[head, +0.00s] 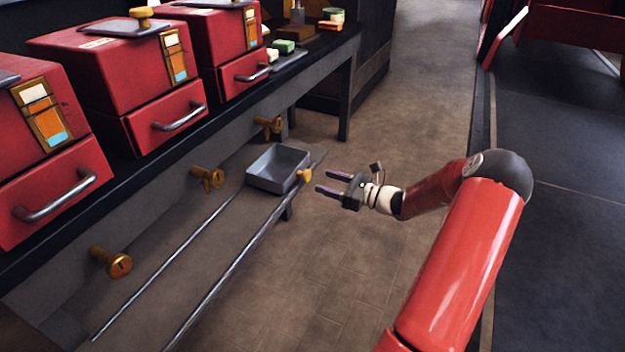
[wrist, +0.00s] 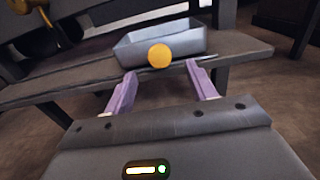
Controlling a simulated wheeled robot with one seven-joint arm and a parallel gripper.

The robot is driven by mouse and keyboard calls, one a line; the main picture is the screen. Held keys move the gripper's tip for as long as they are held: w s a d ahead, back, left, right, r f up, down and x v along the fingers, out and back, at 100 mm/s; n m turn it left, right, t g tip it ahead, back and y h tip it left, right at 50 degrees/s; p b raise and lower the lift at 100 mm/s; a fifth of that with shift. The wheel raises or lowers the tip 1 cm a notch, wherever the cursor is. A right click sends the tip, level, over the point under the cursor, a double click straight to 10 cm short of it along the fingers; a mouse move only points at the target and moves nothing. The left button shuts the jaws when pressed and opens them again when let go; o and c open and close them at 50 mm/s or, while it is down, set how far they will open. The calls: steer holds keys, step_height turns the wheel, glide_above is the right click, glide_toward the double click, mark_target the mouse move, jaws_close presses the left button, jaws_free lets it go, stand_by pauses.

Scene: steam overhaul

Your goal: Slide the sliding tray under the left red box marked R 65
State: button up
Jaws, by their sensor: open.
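The grey open sliding tray (head: 262,180) sits at the far end of two metal rails below the bench front. Its round yellow knob (head: 305,175) faces my gripper (head: 325,181). My gripper is open and empty, a little to the right of the knob. In the wrist view, the tray (wrist: 135,52) and knob (wrist: 160,56) lie ahead, with the knob centred between and just beyond the open fingers (wrist: 161,70). The leftmost red box (head: 30,135) is cut off by the picture's left edge. I cannot read an R 65 mark on any box.
The rails (head: 240,262) run toward the lower left, past the boxes. A middle red box (head: 100,65) and a farther red box (head: 205,35) stand on the bench. Brass knobs (head: 118,262) stick out from the bench front. The floor (head: 330,270) right of the rails is clear.

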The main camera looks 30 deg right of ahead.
mark_target(309, 176)
steer(key=x, duration=0.5)
jaws_close()
stand_by(0.3)
